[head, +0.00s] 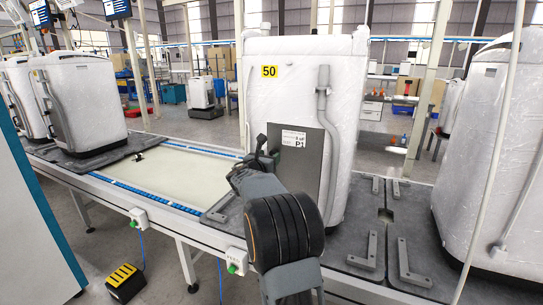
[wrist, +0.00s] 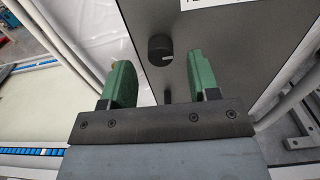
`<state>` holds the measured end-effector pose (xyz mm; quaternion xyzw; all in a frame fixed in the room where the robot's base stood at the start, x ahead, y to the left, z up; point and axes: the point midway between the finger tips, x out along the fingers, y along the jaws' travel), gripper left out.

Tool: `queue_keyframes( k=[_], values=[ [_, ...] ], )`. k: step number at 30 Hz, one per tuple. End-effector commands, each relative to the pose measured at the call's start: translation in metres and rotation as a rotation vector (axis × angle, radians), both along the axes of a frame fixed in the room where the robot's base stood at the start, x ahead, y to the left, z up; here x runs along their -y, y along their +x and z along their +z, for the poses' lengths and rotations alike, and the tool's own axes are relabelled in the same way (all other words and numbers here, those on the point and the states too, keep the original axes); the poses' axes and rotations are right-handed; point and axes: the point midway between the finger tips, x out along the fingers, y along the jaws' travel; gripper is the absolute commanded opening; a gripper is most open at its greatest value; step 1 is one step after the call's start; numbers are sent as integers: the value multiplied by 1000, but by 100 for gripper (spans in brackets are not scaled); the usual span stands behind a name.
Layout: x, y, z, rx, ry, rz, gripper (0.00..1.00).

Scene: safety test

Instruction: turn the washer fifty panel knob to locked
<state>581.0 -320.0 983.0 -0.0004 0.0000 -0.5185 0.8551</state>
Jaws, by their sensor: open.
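The washer (head: 285,95) is a white wrapped machine with a yellow "50" label, standing on the conveyor line in the head view. Its grey panel (head: 312,165) with a white P1 label is on its front, partly hidden by my arm. The panel knob (wrist: 160,48) is a round black knob with a light pointer mark toward the right in the wrist view. My gripper (wrist: 160,80) has two green fingers, open and empty. The knob shows just beyond the gap between the fingertips, and I see no contact. In the head view my gripper (head: 262,150) is in front of the panel.
A grey hose (head: 325,110) runs down the washer front, right of the panel. More wrapped washers stand at left (head: 85,95) and right (head: 490,130). A black-and-yellow pedal box (head: 126,282) sits on the floor.

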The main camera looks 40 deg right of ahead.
Motion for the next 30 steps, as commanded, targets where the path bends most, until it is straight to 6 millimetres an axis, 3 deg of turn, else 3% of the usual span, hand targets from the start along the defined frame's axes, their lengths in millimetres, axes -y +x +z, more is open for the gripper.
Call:
queue_keyframes(
  k=[6,19,30],
  values=[
    [18,10,0,0,0,0,55],
    [23,13,0,0,1,1,55],
    [23,12,0,1,0,1,20]
  ],
)
